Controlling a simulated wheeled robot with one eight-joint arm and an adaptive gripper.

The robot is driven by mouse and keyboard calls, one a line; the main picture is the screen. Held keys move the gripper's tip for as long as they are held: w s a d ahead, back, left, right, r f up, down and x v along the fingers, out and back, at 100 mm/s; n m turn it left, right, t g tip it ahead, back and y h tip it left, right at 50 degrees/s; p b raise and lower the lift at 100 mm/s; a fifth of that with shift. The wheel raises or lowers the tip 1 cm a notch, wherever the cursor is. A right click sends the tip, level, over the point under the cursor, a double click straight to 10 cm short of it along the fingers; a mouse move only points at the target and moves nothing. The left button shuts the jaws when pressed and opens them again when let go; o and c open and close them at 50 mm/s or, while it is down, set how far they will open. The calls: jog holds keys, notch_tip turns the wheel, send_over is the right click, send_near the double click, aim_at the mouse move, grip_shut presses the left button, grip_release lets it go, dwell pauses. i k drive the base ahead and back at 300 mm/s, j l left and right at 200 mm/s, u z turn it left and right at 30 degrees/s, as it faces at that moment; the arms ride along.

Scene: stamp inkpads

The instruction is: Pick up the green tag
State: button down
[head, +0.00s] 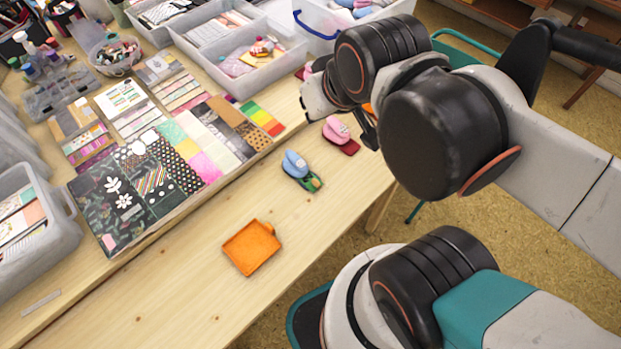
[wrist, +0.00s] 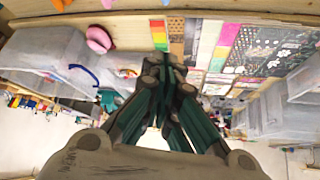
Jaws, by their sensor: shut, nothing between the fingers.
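A small green piece (head: 312,182), which looks like the green tag, lies on the wooden table in the head view. It touches the blue stamp (head: 295,163) at its upper left. I cannot make it out in the wrist view. My gripper (head: 370,132) is above the table's right edge, beyond the green piece and to its right, near the pink stamp (head: 335,130). My arm partly hides it in the head view. In the wrist view my gripper (wrist: 167,60) has its fingers together, with nothing held.
The pink stamp touches a red pad (head: 349,146). An orange tray (head: 250,246) lies nearer on the table. Patterned paper sheets (head: 153,178) cover the left side. Grey bins (head: 238,58) stand at the back. Bare wood surrounds the blue stamp and tray.

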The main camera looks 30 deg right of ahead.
aim_at(309, 180)
jog(key=k+l+u, duration=0.2)
jog(key=l+u, duration=0.15)
jog(key=k+l+u, duration=0.2)
jog(key=u, duration=0.2)
jog(key=k+l+u, duration=0.35)
jog(key=i+j, duration=0.05)
